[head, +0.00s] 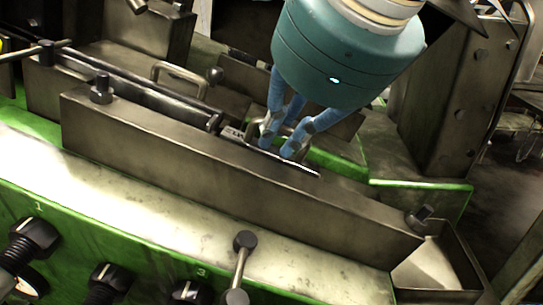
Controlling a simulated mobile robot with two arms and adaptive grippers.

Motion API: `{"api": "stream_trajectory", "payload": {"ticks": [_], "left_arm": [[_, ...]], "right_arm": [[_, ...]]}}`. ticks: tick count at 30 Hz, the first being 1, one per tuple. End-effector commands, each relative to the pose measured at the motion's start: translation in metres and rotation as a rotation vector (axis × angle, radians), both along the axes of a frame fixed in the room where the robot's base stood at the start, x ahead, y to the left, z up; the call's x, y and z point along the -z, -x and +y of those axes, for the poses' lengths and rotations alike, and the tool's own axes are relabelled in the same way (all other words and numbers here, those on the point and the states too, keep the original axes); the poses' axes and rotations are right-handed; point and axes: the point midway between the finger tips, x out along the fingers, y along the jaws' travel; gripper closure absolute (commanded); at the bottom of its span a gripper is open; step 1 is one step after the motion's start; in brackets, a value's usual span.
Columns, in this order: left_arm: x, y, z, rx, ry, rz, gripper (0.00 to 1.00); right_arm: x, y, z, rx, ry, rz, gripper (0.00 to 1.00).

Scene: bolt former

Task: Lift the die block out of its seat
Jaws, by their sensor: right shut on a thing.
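My right gripper (279,147) comes down from the top centre of the head view, with blue fingers below a teal body. It is shut on the metal handle (251,131) of what appears to be the die block. The fingers hide part of the handle. The block sits low behind the long front metal bar (225,165), which hides most of it; a pale labelled strip (233,133) shows beside the fingers. I cannot tell whether the block is clear of its seat. My left gripper is not in view.
Another handle (182,76) stands on the machine to the left of the gripper. A tall metal housing (455,95) rises at the right. Bolts stick up from both ends of the front bar. Black knobs and a lever (240,265) are on the green-edged front panel.

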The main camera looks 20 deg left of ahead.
Motion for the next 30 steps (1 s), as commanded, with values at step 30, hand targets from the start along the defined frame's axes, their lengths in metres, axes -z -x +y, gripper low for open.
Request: {"api": "stream_trajectory", "payload": {"ticks": [30], "left_arm": [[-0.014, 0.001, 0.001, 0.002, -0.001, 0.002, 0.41]], "right_arm": [[-0.027, -0.002, -0.008, -0.001, -0.009, -0.003, 1.0]]}}
